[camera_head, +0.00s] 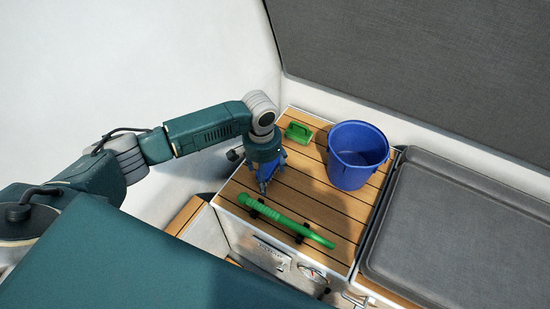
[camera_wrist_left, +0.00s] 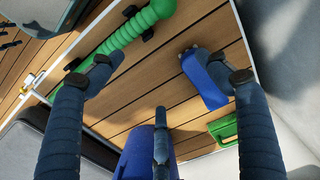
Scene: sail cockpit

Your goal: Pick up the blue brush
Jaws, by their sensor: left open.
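The blue brush (camera_wrist_left: 205,80) lies on the slatted wooden bench top in the left wrist view, with pale bristles at its upper end. My left gripper (camera_wrist_left: 170,78) is open, its dark fingers spread wide and empty. The brush shows between the fingers, close beside the right-hand one, which overlaps its edge. In the head view my left gripper (camera_head: 265,182) points down over the left part of the bench top and hides most or all of the brush. My right gripper is not in view.
A green ribbed tube (camera_head: 285,220) lies in black clips along the bench's front. A blue bucket (camera_head: 352,178) stands on the right, and a green box-like item (camera_head: 298,132) sits at the back. A grey cushion (camera_head: 460,225) lies farther right. Bare slats lie between tube and bucket.

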